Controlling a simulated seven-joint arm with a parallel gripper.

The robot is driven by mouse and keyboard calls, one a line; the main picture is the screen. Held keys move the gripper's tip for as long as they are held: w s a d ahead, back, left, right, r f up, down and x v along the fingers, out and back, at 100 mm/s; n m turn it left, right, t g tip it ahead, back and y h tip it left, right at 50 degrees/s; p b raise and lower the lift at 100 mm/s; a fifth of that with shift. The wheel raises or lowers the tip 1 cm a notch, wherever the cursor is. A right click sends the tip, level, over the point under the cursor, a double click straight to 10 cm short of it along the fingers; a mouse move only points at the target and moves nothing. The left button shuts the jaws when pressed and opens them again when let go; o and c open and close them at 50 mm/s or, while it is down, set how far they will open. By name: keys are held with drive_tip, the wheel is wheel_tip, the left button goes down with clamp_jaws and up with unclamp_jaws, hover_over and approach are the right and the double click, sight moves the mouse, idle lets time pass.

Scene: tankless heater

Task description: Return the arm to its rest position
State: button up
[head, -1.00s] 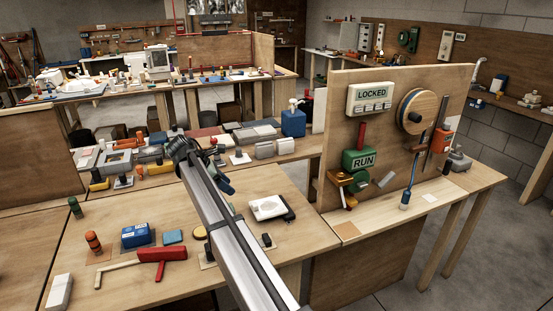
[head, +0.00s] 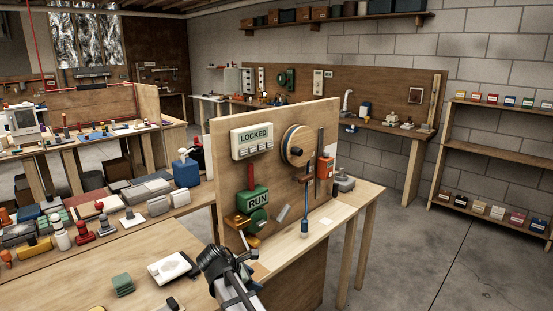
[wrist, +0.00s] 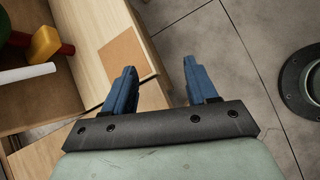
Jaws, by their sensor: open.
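My gripper (wrist: 158,78) shows in the wrist view with its two blue fingers apart and nothing between them. Beneath the fingers are the edge of a wooden bench, a brown square patch (wrist: 123,53) and the grey floor (wrist: 195,40). In the head view my arm comes in at the bottom middle, in front of the bench with the upright board. The fingers themselves are hard to make out there.
The upright board (head: 285,120) carries a LOCKED box (head: 252,141), a green RUN box (head: 252,201) and a wooden wheel (head: 296,146). A white item (head: 172,268) lies on the left bench. Open floor (head: 400,260) is at right; shelves (head: 500,143) stand beyond.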

drive_tip(key=s+d+f+m+g, duration=0.25)
drive_tip(key=s+d+f, duration=0.35)
drive_tip(key=f, duration=0.3)
drive_tip(key=s+d+f+m+g+y, duration=0.15)
drive_tip(key=s+d+f+m, duration=0.35)
drive_tip(key=f, duration=0.5)
drive_tip(key=s+d+f+m+g, duration=0.2)
drive_tip(key=s+d+f, duration=0.4)
drive_tip(key=d+f, duration=0.25)
drive_tip(key=s+d+f+m+g+y, duration=0.1)
drive_tip(key=s+f+m, duration=0.3)
drive_tip(key=s, duration=0.5)
drive_tip(key=s+d+f+m+g+y, duration=0.2)
drive_tip(key=s+f+m, duration=0.3)
drive_tip(key=s, duration=0.5)
drive_tip(key=s+d+f+m+g+y, duration=0.1)
drive_tip(key=s+d+f+m+g, duration=0.1)
drive_tip(key=s+f, duration=0.4)
drive_tip(key=s+m+g, duration=0.1)
drive_tip(key=s+m, duration=0.1)
drive_tip(key=s, duration=0.2)
drive_tip(key=shift+s+d, duration=0.25)
drive_tip(key=shift+d, duration=0.15)
